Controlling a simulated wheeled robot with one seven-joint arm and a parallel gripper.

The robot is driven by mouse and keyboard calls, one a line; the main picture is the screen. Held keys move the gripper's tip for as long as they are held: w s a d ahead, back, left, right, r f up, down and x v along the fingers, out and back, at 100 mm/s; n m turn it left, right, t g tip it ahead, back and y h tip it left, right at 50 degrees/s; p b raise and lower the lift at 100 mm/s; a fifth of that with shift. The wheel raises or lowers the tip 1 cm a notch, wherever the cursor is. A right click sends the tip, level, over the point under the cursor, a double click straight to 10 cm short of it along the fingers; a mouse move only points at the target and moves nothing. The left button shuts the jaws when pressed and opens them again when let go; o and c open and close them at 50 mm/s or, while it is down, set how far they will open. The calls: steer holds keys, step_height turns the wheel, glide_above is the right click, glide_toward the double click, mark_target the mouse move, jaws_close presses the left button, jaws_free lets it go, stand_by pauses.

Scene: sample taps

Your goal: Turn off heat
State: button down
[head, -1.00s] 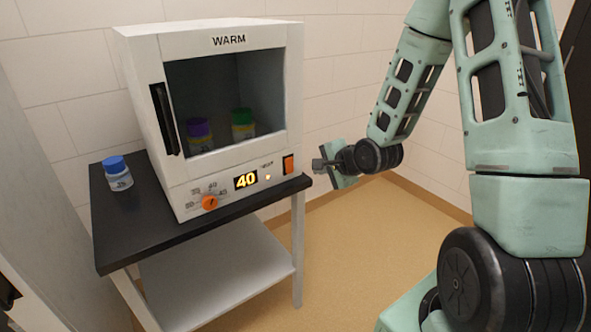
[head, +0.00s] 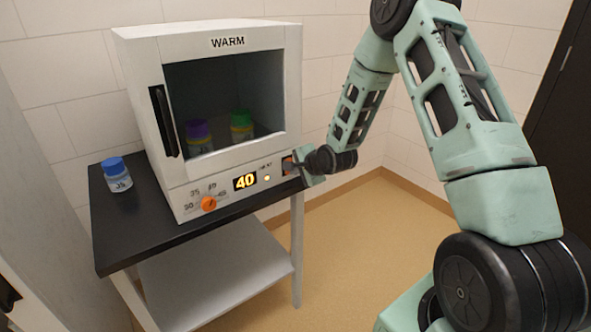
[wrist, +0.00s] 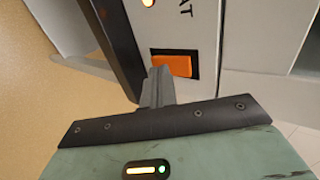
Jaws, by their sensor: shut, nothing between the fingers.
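The white warming cabinet (head: 228,42) marked WARM stands on a dark-topped table. Its display (head: 245,181) reads 40, and a small lit lamp (head: 267,178) glows beside it, also visible in the wrist view (wrist: 148,2). The orange rocker switch (wrist: 172,66) sits in a dark frame on the front panel; in the head view my gripper partly covers it. My gripper (wrist: 158,75) is shut and empty, its fingertips at or just in front of the switch's left edge. I cannot tell whether they touch it. An orange dial (head: 208,203) is at the panel's left.
Two jars, one purple-capped (head: 198,136) and one green-capped (head: 241,125), stand inside the cabinet behind its window. A blue-capped jar (head: 118,175) stands on the black tabletop (head: 130,235) to the left. The floor right of the table is clear.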

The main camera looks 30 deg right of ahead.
steer(key=shift+w+t+b, duration=0.2)
steer(key=shift+t+b, duration=0.1)
steer(key=shift+b, duration=0.25)
steer(key=shift+r, duration=0.1)
steer(key=shift+r+p, duration=0.7)
steer(key=shift+r, duration=0.05)
